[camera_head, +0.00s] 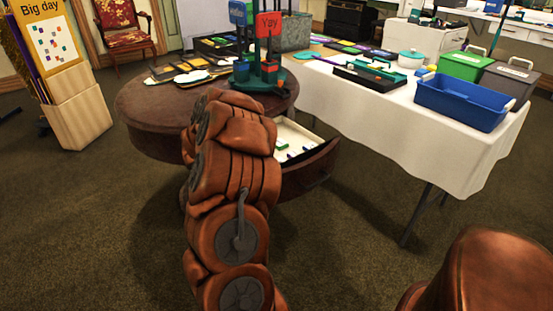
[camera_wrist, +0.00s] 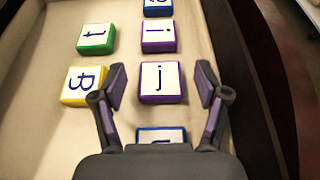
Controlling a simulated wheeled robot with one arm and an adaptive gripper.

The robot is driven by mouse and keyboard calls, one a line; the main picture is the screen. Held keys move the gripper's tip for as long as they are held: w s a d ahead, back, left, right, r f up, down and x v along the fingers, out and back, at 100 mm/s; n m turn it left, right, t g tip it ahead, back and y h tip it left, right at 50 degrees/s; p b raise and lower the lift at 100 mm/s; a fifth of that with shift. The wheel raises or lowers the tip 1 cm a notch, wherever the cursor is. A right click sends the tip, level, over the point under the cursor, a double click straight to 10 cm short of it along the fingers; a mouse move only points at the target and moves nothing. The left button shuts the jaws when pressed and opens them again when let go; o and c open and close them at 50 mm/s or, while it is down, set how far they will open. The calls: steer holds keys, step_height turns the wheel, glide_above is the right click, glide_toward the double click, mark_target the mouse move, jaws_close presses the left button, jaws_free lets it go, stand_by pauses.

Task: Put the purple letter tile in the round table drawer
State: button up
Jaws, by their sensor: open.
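The round table's drawer (camera_head: 318,165) is pulled open, and its pale inside (camera_wrist: 40,125) fills most of the wrist view. A purple tile with the letter j (camera_wrist: 160,83) lies face up in the drawer. A second purple tile (camera_wrist: 159,33), marked like an i or an exclamation mark, lies just beyond it. My gripper (camera_wrist: 162,80) is open, with one finger on each side of the j tile in the picture. I see gaps between fingers and tile; I cannot tell the height. In the head view my arm hides the gripper.
Drawer tiles include green (camera_wrist: 96,39), yellow (camera_wrist: 84,86), blue at the top (camera_wrist: 158,7) and a blue-edged one (camera_wrist: 160,134) partly behind my gripper. The round table (camera_head: 140,105) holds a sign stand (camera_head: 266,75). A white-clothed table (camera_head: 400,130) with a blue bin (camera_head: 460,100) stands right.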

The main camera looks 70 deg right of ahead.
steer(key=v, duration=0.3)
steer(key=p+v, duration=0.1)
steer(key=v, duration=0.7)
steer(key=shift+w+d+r+p, duration=0.1)
steer(key=shift+w+r+p, duration=0.05)
steer(key=shift+r+p, duration=0.2)
steer(key=shift+w+a+r, duration=0.2)
steer(key=shift+a, duration=0.25)
steer(key=s+a+m+t+y, duration=0.1)
steer(key=s+a+m+y, duration=0.3)
steer(key=a, duration=1.1)
steer(key=s+a+r+m+t+y, duration=0.1)
steer(key=s+a+m+y, duration=0.2)
steer(key=a, duration=1.2)
steer(key=s+a+r+m+t+y, duration=0.1)
steer(key=s+a+m+y, duration=0.3)
steer(key=a, duration=1.2)
steer(key=shift+s+m+t+y, duration=0.3)
steer(key=shift+s+m, duration=0.2)
steer(key=shift+d+r, duration=0.1)
steer(key=shift+r, duration=0.05)
step_height(320, 180, up, 27)
steer(key=t+p, duration=0.1)
steer(key=p, duration=2.4)
steer(key=shift+r+p, duration=0.2)
steer(key=shift+p, duration=0.15)
